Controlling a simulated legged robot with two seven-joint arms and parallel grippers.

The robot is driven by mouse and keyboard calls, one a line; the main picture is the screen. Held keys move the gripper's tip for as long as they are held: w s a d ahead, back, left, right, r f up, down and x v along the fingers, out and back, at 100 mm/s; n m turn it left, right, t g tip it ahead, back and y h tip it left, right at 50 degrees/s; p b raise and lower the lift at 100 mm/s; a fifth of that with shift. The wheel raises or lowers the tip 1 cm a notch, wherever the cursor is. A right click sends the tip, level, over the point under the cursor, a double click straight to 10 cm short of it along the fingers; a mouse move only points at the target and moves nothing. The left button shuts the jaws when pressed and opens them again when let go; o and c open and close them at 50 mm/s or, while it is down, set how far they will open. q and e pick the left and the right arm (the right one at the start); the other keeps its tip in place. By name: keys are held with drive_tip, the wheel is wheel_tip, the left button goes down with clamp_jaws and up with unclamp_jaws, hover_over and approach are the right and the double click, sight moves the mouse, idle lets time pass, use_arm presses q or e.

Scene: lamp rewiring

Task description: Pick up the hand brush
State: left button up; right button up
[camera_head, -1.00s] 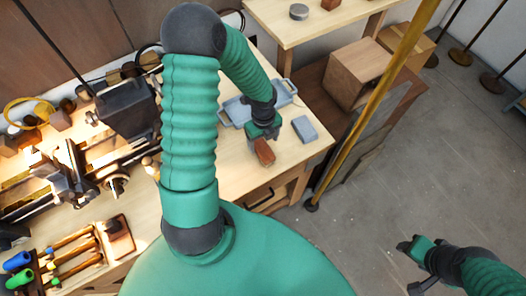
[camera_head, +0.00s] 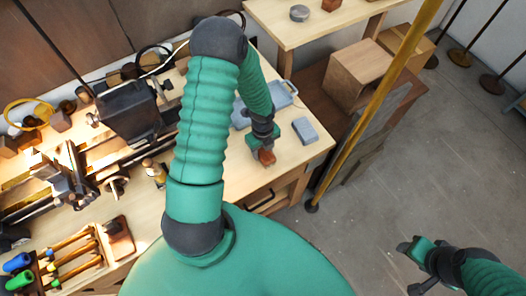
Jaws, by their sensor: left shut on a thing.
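The hand brush (camera_head: 267,157) shows as a small reddish-brown piece below my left gripper (camera_head: 262,146), over the right part of the wooden workbench (camera_head: 235,181). My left gripper is shut on it, and the gripper hides most of the brush. I cannot tell whether the brush touches the bench top. My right gripper (camera_head: 409,250) is empty over the floor at the lower right, with its fingers apart.
A grey-blue block (camera_head: 305,130) lies just right of my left gripper. A blue-grey tray (camera_head: 280,97) is behind it. A lathe (camera_head: 75,180) and a tool rack (camera_head: 75,255) fill the bench's left. A yellow pole (camera_head: 375,105) stands at right.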

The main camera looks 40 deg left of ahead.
use_arm(q)
drive_tip(key=c, duration=0.5)
drive_tip(key=shift+c, duration=0.2)
drive_tip(key=shift+w+r, duration=0.1)
drive_tip(key=shift+r, duration=0.35)
wheel_tip(320, 180, up, 2)
drive_tip(key=shift+a+r, duration=0.1)
drive_tip(key=s, duration=0.3)
drive_tip(key=s+d+r+b, duration=0.1)
drive_tip(key=s, duration=0.3)
drive_tip(key=s+d, duration=0.1)
drive_tip(key=s, duration=0.3)
drive_tip(key=shift+r+b, duration=0.35)
drive_tip(key=s+p, duration=0.1)
drive_tip(key=p, duration=0.2)
drive_tip(key=s+p, duration=0.2)
drive_tip(key=s+d+p, duration=0.1)
drive_tip(key=p, duration=0.2)
drive_tip(key=shift+s+d+r+p, duration=0.1)
drive_tip(key=shift+s+r+p, duration=0.05)
drive_tip(key=shift+r+p, duration=0.2)
drive_tip(key=shift+s+f+p, duration=0.15)
drive_tip(key=shift+s+p, duration=0.15)
